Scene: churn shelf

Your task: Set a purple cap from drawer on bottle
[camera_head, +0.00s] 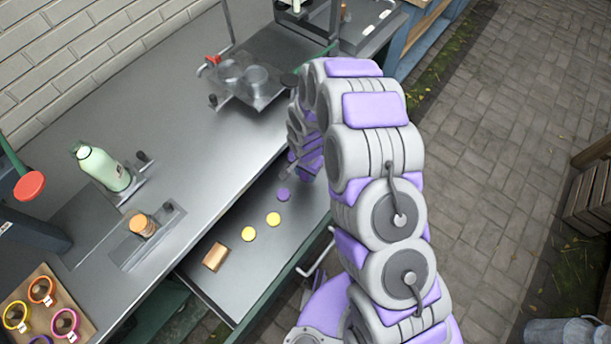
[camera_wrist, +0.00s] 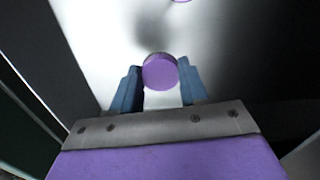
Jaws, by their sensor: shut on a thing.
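In the wrist view my gripper (camera_wrist: 159,78) has its two blue fingers on either side of a purple cap (camera_wrist: 160,72) and is shut on it. Another purple cap (camera_wrist: 182,1) shows at the top edge of that view. In the head view a purple cap (camera_head: 283,194) lies in the open drawer (camera_head: 233,288), close to my gripper, which is mostly hidden by my arm. The held cap cannot be made out there.
Two yellow caps (camera_head: 273,219) and a tan block (camera_head: 215,257) lie in the drawer. A stacked orange-brown piece (camera_head: 143,224) sits on a metal plate. A metal fixture (camera_head: 245,82) stands farther back. The bench (camera_head: 190,130) is clear between them.

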